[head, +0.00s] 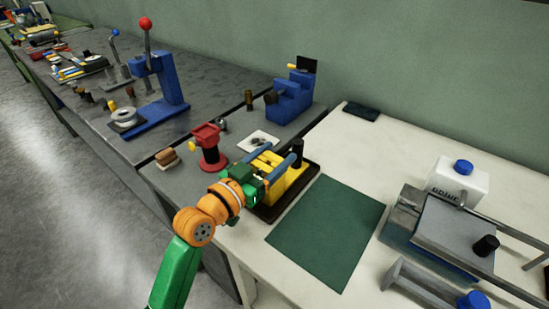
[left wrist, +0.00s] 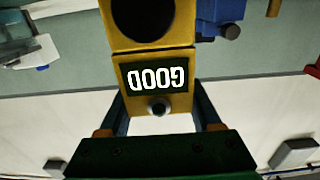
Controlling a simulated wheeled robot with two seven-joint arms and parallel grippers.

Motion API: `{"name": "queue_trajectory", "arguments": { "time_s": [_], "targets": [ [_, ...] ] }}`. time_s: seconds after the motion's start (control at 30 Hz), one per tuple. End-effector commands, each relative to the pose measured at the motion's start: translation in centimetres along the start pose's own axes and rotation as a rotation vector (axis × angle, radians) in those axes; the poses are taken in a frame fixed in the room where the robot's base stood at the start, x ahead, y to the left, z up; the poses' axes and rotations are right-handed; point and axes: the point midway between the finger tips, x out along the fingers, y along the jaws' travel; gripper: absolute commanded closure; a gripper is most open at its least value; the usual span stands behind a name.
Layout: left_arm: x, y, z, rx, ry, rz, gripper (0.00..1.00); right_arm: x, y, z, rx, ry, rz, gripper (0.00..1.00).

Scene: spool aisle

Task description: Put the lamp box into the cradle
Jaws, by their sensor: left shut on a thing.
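My left gripper (head: 270,163) is shut on the yellow lamp box (head: 286,184), with a blue finger on either side of it. In the left wrist view the lamp box (left wrist: 184,56) fills the middle, showing a dark plate that reads GOOD upside down and a round black opening. The left gripper (left wrist: 158,115) shows there below it. In the head view the box is over a dark brown tray (head: 267,213), partly hidden by my gripper; I cannot tell if they touch. A grey trough (head: 430,287) stands at the lower right; I cannot tell whether it is the cradle. My right gripper is not in view.
A green mat (head: 330,232) lies clear on the white bench. A white bottle (head: 458,184) with a blue cap stands behind a grey fixture (head: 455,235). A red stand (head: 210,150) and a blue stepped block (head: 290,100) stand on the grey bench. The wall runs behind.

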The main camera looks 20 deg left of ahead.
Motion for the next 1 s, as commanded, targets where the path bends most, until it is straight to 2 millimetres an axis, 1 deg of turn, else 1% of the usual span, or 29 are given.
{"name": "queue_trajectory", "arguments": {
  "time_s": [0.17,0.2,0.3,0.6,0.67,0.77,0.9,1.0],
  "targets": [
    [0.0,0.0,0.1,0.000,0.002,0.000,1.00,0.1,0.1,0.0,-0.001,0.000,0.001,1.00],
    [0.0,0.0,0.2,0.000,-0.001,0.001,0.30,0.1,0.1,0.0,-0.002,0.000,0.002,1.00],
    [0.0,0.0,0.1,0.000,-0.001,0.001,0.05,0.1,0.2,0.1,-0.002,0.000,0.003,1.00],
    [0.0,0.0,-0.1,0.000,0.000,0.000,0.05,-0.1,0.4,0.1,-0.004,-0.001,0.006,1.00],
    [-0.5,0.0,0.0,0.000,-0.001,-0.001,0.05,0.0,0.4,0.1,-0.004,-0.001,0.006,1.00],
    [-2.3,0.0,0.2,0.003,-0.003,-0.001,0.05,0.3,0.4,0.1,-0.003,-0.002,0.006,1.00],
    [-6.1,0.1,0.3,0.005,-0.005,0.001,0.05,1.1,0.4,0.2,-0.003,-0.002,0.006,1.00],
    [-8.2,0.0,0.0,0.002,-0.007,0.000,0.05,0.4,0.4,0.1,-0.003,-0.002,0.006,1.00]
  ]
}}
